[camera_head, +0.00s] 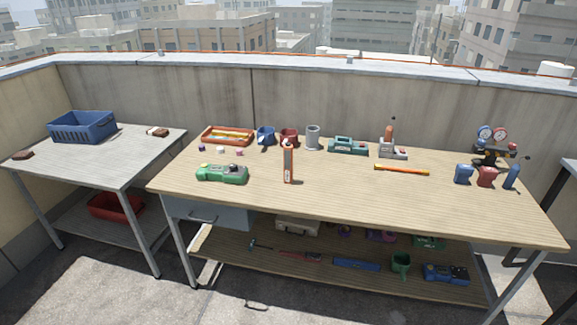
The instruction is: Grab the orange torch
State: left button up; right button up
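Which thing is the orange torch is not certain at this size. A tall, slim orange and grey tool (288,163) stands upright near the front middle of the wooden workbench (345,205). A thin orange stick-like thing (401,169) with yellowish parts lies flat to the right of it. Another orange-topped thing (389,134) stands upright at a grey base near the back of the bench. Neither of my grippers is in view.
A green tool (222,174) lies left of the upright orange tool. An orange tray (228,135), mugs, a grey cup (312,137) and a teal device (347,145) line the back. Gauges (492,145) stand right. A grey table (120,160) with a blue crate (83,127) is left.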

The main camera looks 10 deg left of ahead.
aim_at(287, 150)
jog(key=i+z, duration=0.15)
jog(key=i, duration=0.25)
jog(key=i+j+z, duration=0.15)
jog(key=i, duration=0.3)
jog(key=i+j+z, duration=0.15)
jog(key=i, duration=0.25)
